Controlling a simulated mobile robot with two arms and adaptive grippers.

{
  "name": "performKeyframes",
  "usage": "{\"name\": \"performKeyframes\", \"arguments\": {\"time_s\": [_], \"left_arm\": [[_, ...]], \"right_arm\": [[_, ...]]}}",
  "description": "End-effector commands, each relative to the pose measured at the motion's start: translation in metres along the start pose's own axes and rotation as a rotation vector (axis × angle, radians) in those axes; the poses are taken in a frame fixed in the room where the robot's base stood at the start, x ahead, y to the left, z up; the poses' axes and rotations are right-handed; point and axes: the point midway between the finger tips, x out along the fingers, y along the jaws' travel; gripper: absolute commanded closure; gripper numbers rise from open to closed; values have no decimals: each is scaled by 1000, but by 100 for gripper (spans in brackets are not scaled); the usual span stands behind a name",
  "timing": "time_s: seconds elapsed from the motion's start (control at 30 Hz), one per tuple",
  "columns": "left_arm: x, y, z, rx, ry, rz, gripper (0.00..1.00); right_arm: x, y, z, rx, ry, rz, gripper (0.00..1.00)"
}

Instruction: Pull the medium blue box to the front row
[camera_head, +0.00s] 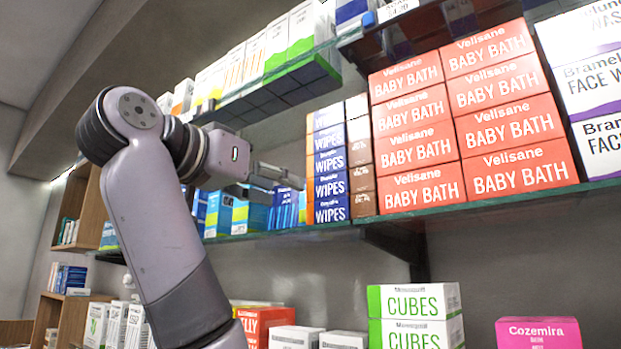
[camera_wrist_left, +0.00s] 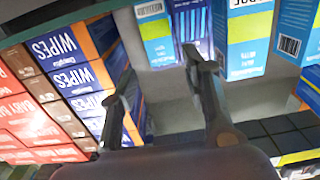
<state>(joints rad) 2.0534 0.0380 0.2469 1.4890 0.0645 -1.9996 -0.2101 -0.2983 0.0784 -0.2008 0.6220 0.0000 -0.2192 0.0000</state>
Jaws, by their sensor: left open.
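Several blue boxes stand on the glass shelf; I cannot tell for certain which is the medium blue one. A blue striped box (camera_head: 284,214) sits between the light blue boxes (camera_head: 250,217) and the navy WIPES stack (camera_head: 328,190). In the left wrist view, a blue striped box (camera_wrist_left: 192,24) stands set back beside a light blue box (camera_wrist_left: 250,30), and the WIPES stack (camera_wrist_left: 66,60) is at left. My left gripper (camera_head: 288,179) is open and empty in front of these boxes; its fingers (camera_wrist_left: 154,76) are spread in the wrist view. My right gripper is not in view.
Red BABY BATH boxes (camera_head: 415,120) fill the shelf right of the WIPES stack. An upper shelf with white and green boxes (camera_head: 302,48) overhangs my left arm. CUBES boxes (camera_head: 415,304) stand below. Bare shelf (camera_wrist_left: 170,118) shows between the fingers.

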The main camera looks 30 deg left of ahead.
Motion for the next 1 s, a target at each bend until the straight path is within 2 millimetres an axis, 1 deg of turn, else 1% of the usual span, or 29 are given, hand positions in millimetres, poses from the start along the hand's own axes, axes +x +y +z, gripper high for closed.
{"name": "performKeyframes", "arguments": {"time_s": [0.03, 0.07, 0.3, 0.5, 0.7, 1.0], "left_arm": [[5, 0, -6, -2, -2, 1, 57], [7, 0, -6, -2, -2, 1, 57], [54, 0, -2, -2, -5, 2, 57], [82, 0, -1, -1, -3, 1, 57], [93, 0, 0, -1, -1, 1, 57], [93, 0, 1, 0, -1, 0, 57]], "right_arm": [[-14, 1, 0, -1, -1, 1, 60], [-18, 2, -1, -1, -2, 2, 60], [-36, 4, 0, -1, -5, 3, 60], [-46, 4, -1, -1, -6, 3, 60], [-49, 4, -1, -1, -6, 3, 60], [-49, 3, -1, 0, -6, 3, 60]]}}
